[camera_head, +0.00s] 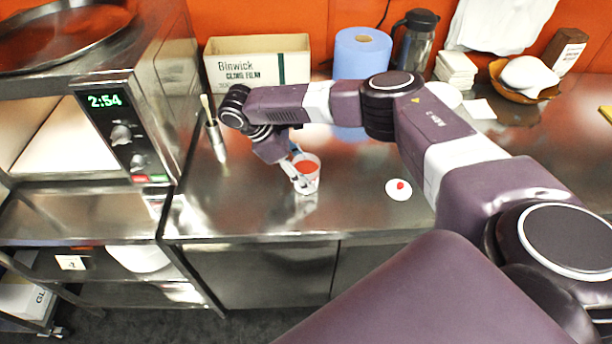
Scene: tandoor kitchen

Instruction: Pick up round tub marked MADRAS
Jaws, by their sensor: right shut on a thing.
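A small round tub (309,172) with red contents and pale walls is near the front of the steel counter, left of centre. My right gripper (299,176) is at its left side and shut on it. The arm comes in from the right and bends down to the tub. I cannot read any marking on the tub, and cannot tell whether its base touches the counter. My left gripper is not in view.
A small white disc with a red knob (399,189) lies on the steel counter (250,215). A brush (214,135) stands at left beside the microwave (120,125). A Binwick box (258,62), blue roll (362,52) and dark jug (416,40) line the back.

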